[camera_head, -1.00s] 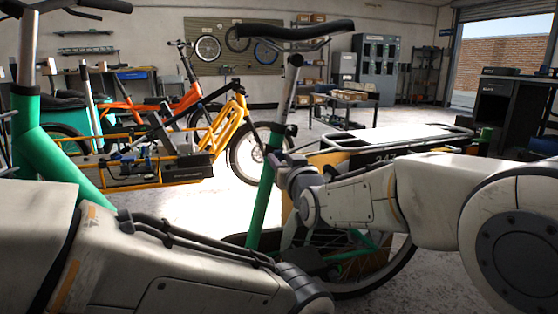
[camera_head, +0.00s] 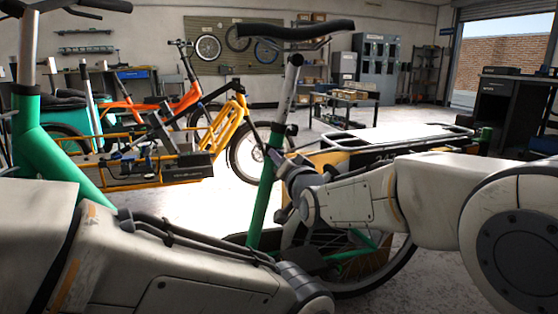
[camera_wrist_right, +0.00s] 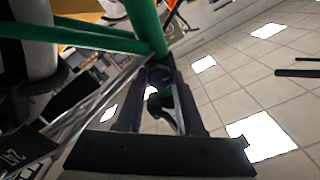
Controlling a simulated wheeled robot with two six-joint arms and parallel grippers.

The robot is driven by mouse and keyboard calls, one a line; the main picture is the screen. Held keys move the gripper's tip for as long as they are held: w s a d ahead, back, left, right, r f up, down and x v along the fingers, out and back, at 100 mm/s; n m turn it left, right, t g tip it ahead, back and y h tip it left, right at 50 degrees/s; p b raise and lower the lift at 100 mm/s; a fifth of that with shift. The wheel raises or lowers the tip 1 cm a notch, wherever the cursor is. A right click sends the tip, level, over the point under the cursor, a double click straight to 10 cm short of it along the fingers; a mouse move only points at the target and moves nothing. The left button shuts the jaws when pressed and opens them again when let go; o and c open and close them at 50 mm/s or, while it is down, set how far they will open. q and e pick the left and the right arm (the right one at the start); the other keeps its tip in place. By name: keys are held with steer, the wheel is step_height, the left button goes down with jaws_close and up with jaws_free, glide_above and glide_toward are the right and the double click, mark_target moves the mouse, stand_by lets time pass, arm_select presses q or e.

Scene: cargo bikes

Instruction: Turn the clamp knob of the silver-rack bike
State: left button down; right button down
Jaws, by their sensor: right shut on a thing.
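The bike with the green frame (camera_head: 265,205) stands close in front of me, with a black saddle (camera_head: 295,31) and a rear rack with a silver-white top (camera_head: 410,134). My right gripper (camera_head: 278,158) reaches in from the right to the seat tube, just below its black clamp collar (camera_head: 290,129). In the right wrist view, my right gripper (camera_wrist_right: 162,78) is shut on a small black knob (camera_wrist_right: 155,103), seen between its fingers below the green tube. The knob is hidden in the head view.
Another green frame tube (camera_head: 55,155) stands close at the left. A yellow cargo bike (camera_head: 195,150) and an orange bike (camera_head: 165,108) stand behind. Pale floor lies between. A low shelf cart (camera_head: 345,105) stands at the back.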

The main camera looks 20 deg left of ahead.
steer(key=shift+s+a+f, duration=0.1)
steer(key=shift+s, duration=0.05)
steer(key=c, duration=0.5)
jaws_free()
steer(key=shift+c, duration=0.2)
steer(key=p+v, duration=0.4)
steer(key=v, duration=0.6)
steer(key=shift+d, duration=0.25)
steer(key=shift+s, duration=0.15)
